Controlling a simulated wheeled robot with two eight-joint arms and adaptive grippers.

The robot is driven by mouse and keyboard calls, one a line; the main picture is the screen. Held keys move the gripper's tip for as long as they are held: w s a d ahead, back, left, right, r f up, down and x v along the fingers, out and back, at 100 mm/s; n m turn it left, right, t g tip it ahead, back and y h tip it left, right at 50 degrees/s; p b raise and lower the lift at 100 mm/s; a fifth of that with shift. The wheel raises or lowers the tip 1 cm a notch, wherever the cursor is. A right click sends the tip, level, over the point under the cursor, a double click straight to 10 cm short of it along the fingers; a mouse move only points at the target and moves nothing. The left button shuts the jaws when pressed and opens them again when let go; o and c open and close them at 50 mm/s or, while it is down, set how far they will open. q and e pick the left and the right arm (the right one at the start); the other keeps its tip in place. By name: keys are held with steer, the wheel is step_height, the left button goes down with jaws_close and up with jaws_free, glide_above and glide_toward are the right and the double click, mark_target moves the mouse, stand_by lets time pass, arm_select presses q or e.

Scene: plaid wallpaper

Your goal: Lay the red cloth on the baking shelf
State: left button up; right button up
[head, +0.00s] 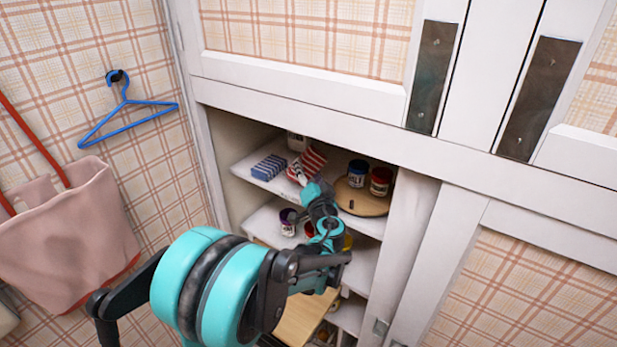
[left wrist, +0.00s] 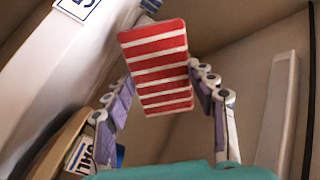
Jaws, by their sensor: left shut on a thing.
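The red cloth (head: 308,162) is a folded, red-and-white striped block at the upper shelf of the open cabinet. My left gripper (head: 304,178) reaches into the cabinet and is shut on it. In the left wrist view the red cloth (left wrist: 158,68) sits between the two fingers (left wrist: 160,100), tilted a little. The upper shelf (head: 250,171) has a small label on its front edge, too small to read, so I cannot tell which shelf is the baking one. Whether the cloth touches the shelf is unclear. My right gripper is not in view.
A blue striped block (head: 268,167) lies left of the cloth. A round wooden board (head: 362,205) with a blue-lidded jar (head: 357,175) and a red-lidded jar (head: 380,181) stands right. A jar (head: 288,222) stands on the shelf below. A blue hanger (head: 128,117) hangs on the left wall.

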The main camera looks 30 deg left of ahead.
arm_select(q)
steer(key=shift+f, duration=0.35)
steer(key=o, duration=0.6)
steer(key=shift+f, duration=0.1)
steer(key=o, duration=0.4)
